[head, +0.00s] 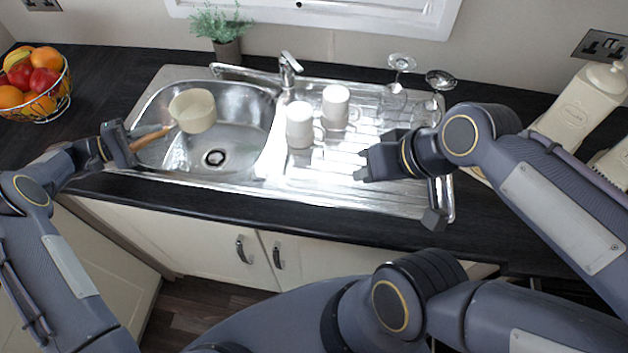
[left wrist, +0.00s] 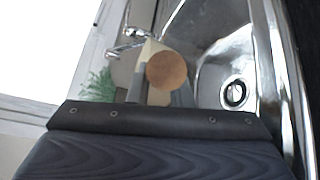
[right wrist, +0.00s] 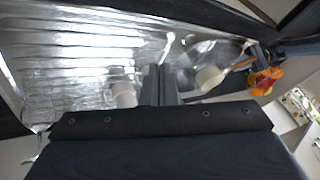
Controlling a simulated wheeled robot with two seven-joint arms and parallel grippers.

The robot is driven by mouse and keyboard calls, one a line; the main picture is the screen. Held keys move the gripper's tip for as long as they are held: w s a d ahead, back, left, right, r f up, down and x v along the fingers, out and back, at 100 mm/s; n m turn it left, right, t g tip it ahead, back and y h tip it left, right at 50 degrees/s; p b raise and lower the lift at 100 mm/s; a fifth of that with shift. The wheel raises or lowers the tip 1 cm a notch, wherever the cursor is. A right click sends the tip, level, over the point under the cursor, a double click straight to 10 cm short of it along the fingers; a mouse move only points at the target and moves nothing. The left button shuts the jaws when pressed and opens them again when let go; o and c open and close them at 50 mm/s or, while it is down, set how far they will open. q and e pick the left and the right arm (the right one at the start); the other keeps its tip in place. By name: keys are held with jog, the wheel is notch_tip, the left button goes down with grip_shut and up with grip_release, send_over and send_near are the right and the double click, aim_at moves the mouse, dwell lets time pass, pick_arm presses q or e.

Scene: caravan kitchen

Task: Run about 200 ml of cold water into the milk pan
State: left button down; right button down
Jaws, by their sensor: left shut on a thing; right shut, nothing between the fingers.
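The cream milk pan (head: 193,112) is held upright, or nearly so, over the left part of the sink basin (head: 245,150), below the end of the tap spout (head: 228,70). My left gripper (head: 135,142) is shut on its wooden handle (head: 152,136). The handle end (left wrist: 167,70) fills the middle of the left wrist view. The tap (head: 289,68) stands behind the basin; no water stream is visible. The pan's contents cannot be made out. My right gripper (head: 364,166) is shut and empty above the draining board (head: 335,185). The pan also shows in the right wrist view (right wrist: 209,78).
Two white mugs (head: 300,126) (head: 336,103) stand on the draining board, left of my right gripper. Upturned glasses (head: 394,97) are behind it. A potted plant (head: 225,45) stands behind the basin. A fruit basket (head: 35,85) is far left, cream canisters (head: 578,105) far right.

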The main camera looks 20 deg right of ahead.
pick_arm(q)
jog(key=shift+r, duration=0.15)
jog(key=shift+w+r, duration=0.1)
jog(key=shift+r, duration=2.85)
pick_arm(e)
jog(key=shift+s+a+f, duration=0.25)
jog(key=shift+s+f, duration=0.2)
jog(key=shift+s, duration=0.05)
jog(key=shift+s+a+f, duration=0.25)
jog(key=shift+s+f, duration=0.2)
jog(key=shift+s, duration=0.05)
